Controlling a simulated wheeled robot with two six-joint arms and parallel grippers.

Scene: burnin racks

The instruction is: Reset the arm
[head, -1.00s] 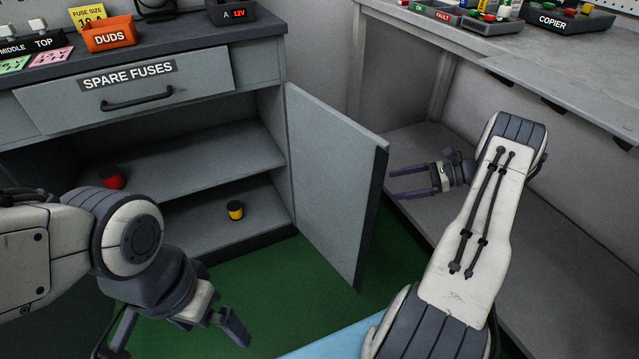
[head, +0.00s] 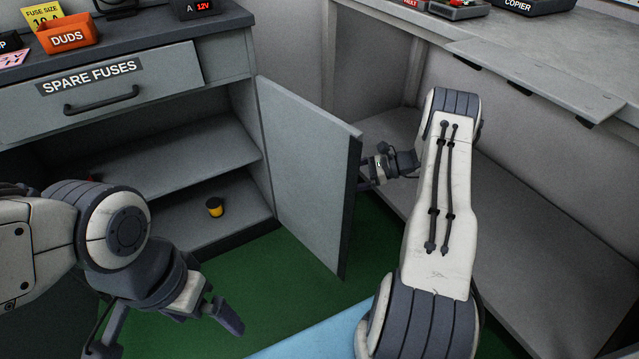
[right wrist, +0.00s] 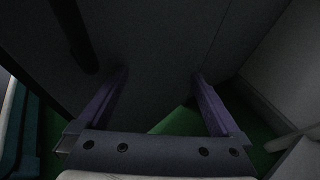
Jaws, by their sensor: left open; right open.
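My left gripper (head: 165,335) is open and empty in the lower left of the head view, above the green floor in front of the cabinet. My right arm reaches forward on the right. My right gripper (head: 372,170) is at the far side of the open cabinet door (head: 307,175), whose edge hides its fingertips. In the right wrist view, the right gripper (right wrist: 158,82) is open, its two purple-grey fingers apart with nothing between them. A dark grey panel, apparently the door, fills the view ahead of them; I cannot tell whether they touch it.
A black-and-yellow cylinder (head: 214,207) stands on the cabinet's lower shelf. The orange DUDS bin (head: 67,36) is on the counter. A grey bench (head: 540,70) stands at right, over a low shelf. Green floor lies open between.

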